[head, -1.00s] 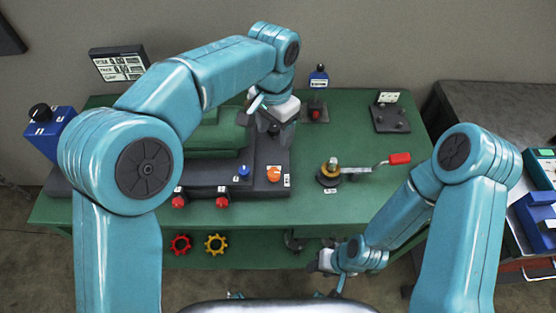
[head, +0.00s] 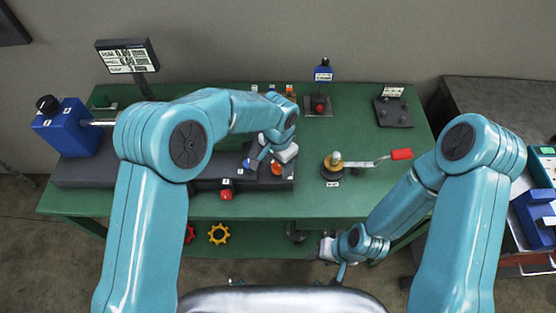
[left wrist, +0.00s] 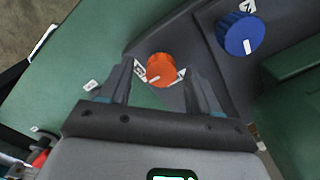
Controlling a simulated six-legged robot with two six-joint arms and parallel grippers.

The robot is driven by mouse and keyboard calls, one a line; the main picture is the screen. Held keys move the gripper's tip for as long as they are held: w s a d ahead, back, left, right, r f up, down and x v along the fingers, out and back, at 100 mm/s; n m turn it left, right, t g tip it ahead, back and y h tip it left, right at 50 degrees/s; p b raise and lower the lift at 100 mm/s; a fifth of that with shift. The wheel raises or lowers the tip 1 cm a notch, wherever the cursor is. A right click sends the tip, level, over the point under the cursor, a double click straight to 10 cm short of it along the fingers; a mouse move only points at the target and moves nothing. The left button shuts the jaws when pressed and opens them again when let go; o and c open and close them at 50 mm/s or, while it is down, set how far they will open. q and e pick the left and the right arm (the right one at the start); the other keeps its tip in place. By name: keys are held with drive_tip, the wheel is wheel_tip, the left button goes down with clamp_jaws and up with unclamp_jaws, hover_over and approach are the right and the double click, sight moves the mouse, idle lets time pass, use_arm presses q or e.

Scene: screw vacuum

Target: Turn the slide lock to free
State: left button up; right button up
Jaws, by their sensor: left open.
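An orange knob (left wrist: 161,68) with a white pointer mark sits on the dark machine bed, with small white labels beside it. It also shows in the head view (head: 277,168). No label that I can read names the slide lock. A blue knob (left wrist: 240,33) with a white mark stands to its right in the left wrist view. My left gripper (left wrist: 160,76) is open, its fingers on either side of the orange knob in that view; contact cannot be told. In the head view it is partly hidden by its own wrist. My right gripper (head: 325,250) hangs low before the bench, its jaws unclear.
The green bench (head: 380,185) carries a crank with a red handle (head: 401,154), a red button (head: 226,193) on the front edge, and a blue box with a black knob (head: 65,125) at left. A display (head: 127,56) stands behind. The bench's right front is clear.

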use_arm(q)
drive_tip(key=shift+w+f, duration=0.1)
drive_tip(key=shift+f, duration=0.1)
drive_tip(key=shift+r, duration=0.1)
drive_tip(key=c, duration=1.1)
drive_tip(key=shift+o, duration=0.2)
